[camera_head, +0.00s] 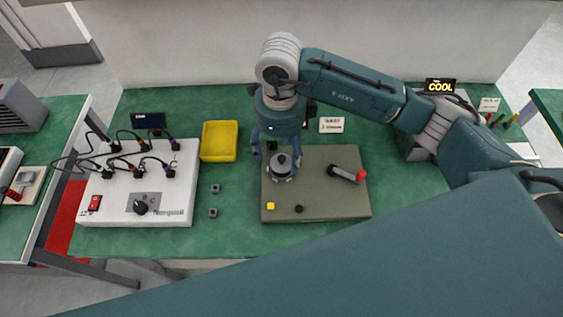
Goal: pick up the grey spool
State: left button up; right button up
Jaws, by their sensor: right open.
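The grey spool (282,167) stands on the olive-grey mat (325,205), near its upper left part. It looks round, with a dark top. My right gripper (279,160) points down over the spool with its fingers spread, one to each side. I cannot tell whether the fingers touch it. The gripper hides part of the mat behind the spool. My left gripper is not in view.
On the mat are a black-and-red cylindrical tool (346,173), a yellow cube (270,206) and a small black knob (299,208). A yellow tray (219,141) and a white panel with black cables (115,198) stand left. The mat's lower right is clear.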

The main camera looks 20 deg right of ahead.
aim_at(282, 158)
jog(key=f+p, duration=0.1)
jog(key=f, duration=0.1)
jog(key=f+p, duration=0.1)
jog(key=f, duration=0.1)
jog(key=shift+w+d+f, duration=0.15)
jog(key=shift+d+f, duration=0.05)
jog(key=shift+f, duration=0.45)
jog(key=shift+c, duration=0.3)
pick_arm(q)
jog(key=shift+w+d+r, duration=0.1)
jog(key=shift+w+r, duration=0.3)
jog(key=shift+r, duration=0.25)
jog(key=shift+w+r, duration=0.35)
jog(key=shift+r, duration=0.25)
pick_arm(e)
jog(key=c, duration=1.2)
